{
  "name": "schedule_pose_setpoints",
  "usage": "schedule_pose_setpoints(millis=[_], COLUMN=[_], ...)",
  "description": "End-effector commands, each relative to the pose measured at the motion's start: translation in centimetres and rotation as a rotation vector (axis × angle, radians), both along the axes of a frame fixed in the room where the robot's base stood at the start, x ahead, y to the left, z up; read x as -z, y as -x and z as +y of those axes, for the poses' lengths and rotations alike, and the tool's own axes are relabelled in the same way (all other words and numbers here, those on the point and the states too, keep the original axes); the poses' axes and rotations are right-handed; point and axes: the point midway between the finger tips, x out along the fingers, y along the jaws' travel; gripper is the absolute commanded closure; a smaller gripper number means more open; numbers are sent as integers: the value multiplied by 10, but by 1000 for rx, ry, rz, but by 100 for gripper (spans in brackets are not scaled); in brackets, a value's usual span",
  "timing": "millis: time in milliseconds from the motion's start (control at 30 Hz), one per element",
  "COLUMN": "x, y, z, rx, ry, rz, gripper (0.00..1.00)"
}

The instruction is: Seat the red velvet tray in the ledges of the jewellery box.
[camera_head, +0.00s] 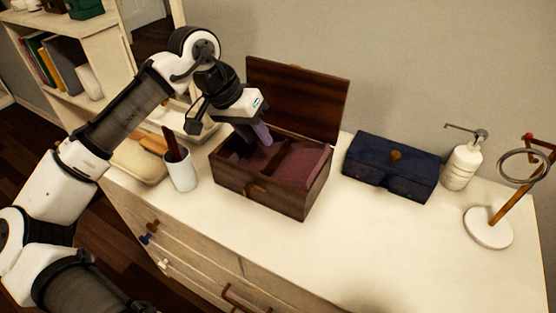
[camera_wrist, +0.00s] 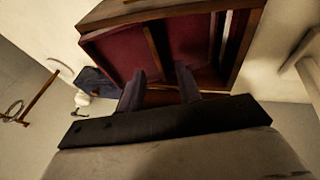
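The jewellery box (camera_head: 285,200) is dark brown wood with its lid (camera_head: 300,97) raised at the back. It stands on the white dresser top. Red velvet of the tray (camera_head: 305,165) shows inside the box, and the tray also shows in the wrist view (camera_wrist: 118,50). A brown wooden bar (camera_wrist: 156,52) runs between two red areas. My gripper (camera_head: 262,146) points down into the left part of the box. In the wrist view its fingers (camera_wrist: 162,72) stand apart around the line of the bar, with a visible gap. Whether they touch it, and whether the tray rests on the ledges, I cannot tell.
A dark blue case (camera_head: 392,165) stands right of the box, with a white pump bottle (camera_head: 463,163) and a ring stand (camera_head: 488,228) farther right. A white cup (camera_head: 181,173) stands close to its left. The front right dresser top is clear.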

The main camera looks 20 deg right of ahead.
Motion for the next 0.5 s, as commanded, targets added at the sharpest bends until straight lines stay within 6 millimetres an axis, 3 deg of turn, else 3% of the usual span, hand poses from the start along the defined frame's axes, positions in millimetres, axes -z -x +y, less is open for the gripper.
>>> schedule_pose_setpoints(millis=[500], x=[46], y=[2], z=[-31], rx=[2], ry=[-1], rz=[-1], gripper=[66])
